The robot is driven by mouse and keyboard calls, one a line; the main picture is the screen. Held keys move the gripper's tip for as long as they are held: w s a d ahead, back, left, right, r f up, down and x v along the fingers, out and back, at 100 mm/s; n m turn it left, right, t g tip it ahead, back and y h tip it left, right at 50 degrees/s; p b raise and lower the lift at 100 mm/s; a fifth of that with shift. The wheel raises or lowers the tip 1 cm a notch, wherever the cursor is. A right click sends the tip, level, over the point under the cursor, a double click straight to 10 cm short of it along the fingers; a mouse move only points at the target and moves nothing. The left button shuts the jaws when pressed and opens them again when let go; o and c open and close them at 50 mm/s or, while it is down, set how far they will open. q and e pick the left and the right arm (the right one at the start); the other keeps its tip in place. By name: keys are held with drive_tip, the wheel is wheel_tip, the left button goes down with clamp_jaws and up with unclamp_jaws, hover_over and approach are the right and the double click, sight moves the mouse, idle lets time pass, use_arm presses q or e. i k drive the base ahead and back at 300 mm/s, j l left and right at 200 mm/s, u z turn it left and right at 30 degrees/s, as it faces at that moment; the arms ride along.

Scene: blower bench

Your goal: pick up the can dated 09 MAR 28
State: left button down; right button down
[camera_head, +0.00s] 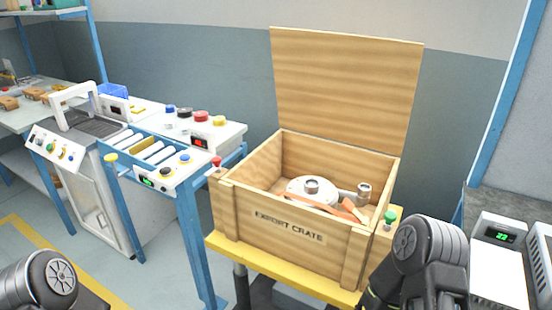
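No date lettering is readable here, so I cannot tell which thing is the can dated 09 MAR 28. No can is clearly recognisable. Inside the open wooden crate (245,200), marked EXPORT CRATE, lie a round white blower-like part (300,187) with a metallic hub and a small metallic cylinder (364,190) on its right. Round-topped coloured items, blue, black, red and yellow, stand on the bench at the left, the red one (201,116) among them. Only dark rounded links of my two arms show at the bottom left and bottom right; neither gripper's fingertips can be seen.
The crate's lid (345,85) stands upright behind it. A roller bench (150,150) with a control panel is at left. A device with a green display (497,236) is at right.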

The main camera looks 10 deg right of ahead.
sight(184, 129)
drive_tip(key=j+z, duration=0.15)
drive_tip(key=z, duration=0.75)
drive_tip(key=j+z, duration=0.45)
drive_tip(key=j, duration=0.35)
drive_tip(key=k+j+z, duration=0.1)
drive_tip(key=j+z, duration=0.4)
drive_tip(key=j, duration=0.25)
drive_tip(key=k+j, duration=0.1)
drive_tip(key=j, duration=0.3)
drive_tip(key=k+j+z, duration=0.1)
drive_tip(key=j, duration=0.3)
drive_tip(key=k+j, duration=0.15)
drive_tip(key=j, duration=0.2)
drive_tip(key=k+j, duration=0.1)
drive_tip(key=j, duration=0.3)
drive_tip(key=k+j+z, duration=0.1)
drive_tip(key=j, duration=0.3)
drive_tip(key=k+j, duration=0.15)
drive_tip(key=j, duration=0.2)
drive_tip(key=k+j+z, duration=0.1)
drive_tip(key=j, duration=0.3)
drive_tip(key=k+j, duration=0.2)
drive_tip(key=j, duration=0.15)
